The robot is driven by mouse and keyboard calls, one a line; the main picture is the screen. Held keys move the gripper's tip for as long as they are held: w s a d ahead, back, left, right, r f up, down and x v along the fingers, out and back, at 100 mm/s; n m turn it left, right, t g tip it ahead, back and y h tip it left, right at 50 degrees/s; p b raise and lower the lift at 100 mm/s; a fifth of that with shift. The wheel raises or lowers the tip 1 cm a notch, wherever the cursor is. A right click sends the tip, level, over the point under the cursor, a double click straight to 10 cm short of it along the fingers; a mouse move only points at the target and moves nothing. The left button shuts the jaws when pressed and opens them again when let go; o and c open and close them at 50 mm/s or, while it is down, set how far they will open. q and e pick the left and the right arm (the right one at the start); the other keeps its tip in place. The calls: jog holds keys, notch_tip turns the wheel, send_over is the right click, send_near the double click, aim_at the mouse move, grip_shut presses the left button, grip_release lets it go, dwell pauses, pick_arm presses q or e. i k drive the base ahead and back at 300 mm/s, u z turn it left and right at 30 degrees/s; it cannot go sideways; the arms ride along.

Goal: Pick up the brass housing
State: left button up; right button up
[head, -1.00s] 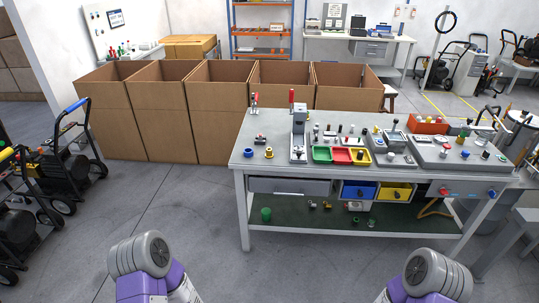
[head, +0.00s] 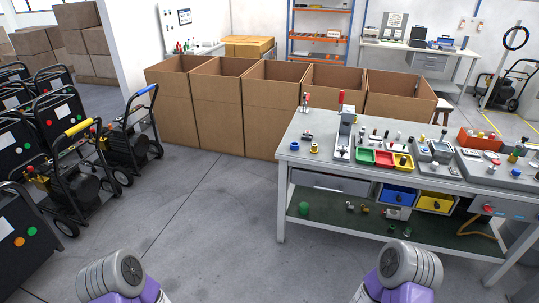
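A small brass-coloured part (head: 314,148) stands on the grey workbench (head: 296,160), near its left end beside a blue ring (head: 294,146). Other small brass-coloured parts (head: 365,209) lie on the green lower shelf. Each is too small to tell for sure which is the brass housing. Only rounded grey and purple links of my two arms show at the bottom edge. Neither gripper is in view, and both arms are well short of the bench.
Green (head: 365,156), red (head: 384,158) and yellow (head: 403,162) trays sit on the bench by a lever press (head: 344,135). Tall cardboard boxes (head: 270,115) stand behind. Wheeled pressure-washer machines (head: 75,170) stand at left. The floor before the bench is clear.

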aim_at(314, 150)
jog(key=u, duration=1.1)
jog(key=i, duration=2.6)
jog(key=z, duration=1.55)
jog(key=i, duration=0.9)
jog(key=z, duration=0.9)
